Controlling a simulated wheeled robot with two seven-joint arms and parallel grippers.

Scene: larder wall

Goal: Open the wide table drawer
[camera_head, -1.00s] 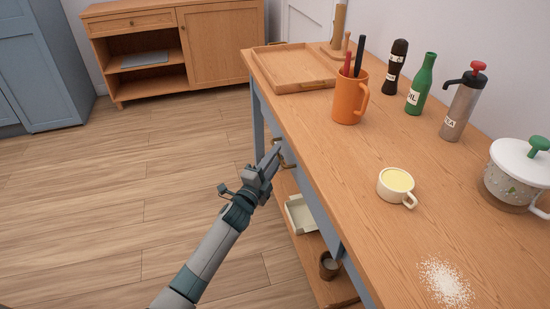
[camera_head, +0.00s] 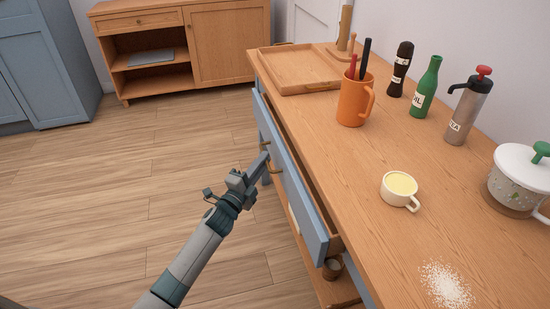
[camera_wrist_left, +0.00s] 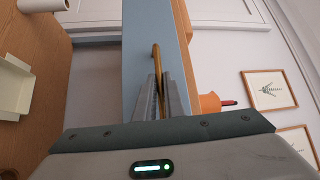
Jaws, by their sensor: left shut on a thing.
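The wide table drawer (camera_head: 292,186) has a blue-grey front and stands partly pulled out from the wooden table (camera_head: 335,155). Its inside shows as a narrow dark gap, and I cannot see what it holds. My left gripper (camera_head: 262,160) is at the drawer's front, shut on the brass handle (camera_head: 274,168). In the left wrist view the gripper's fingers (camera_wrist_left: 159,98) close around the handle (camera_wrist_left: 155,54), with the blue drawer front (camera_wrist_left: 140,30) behind. My right gripper is not in view.
On the table stand a wooden tray (camera_head: 283,86), an orange mug (camera_head: 352,105), a green bottle (camera_head: 426,88), a pump flask (camera_head: 466,112), a cream cup (camera_head: 398,188) and a white-lidded jar (camera_head: 520,170). White powder (camera_head: 445,285) lies near the front. The floor at left is clear.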

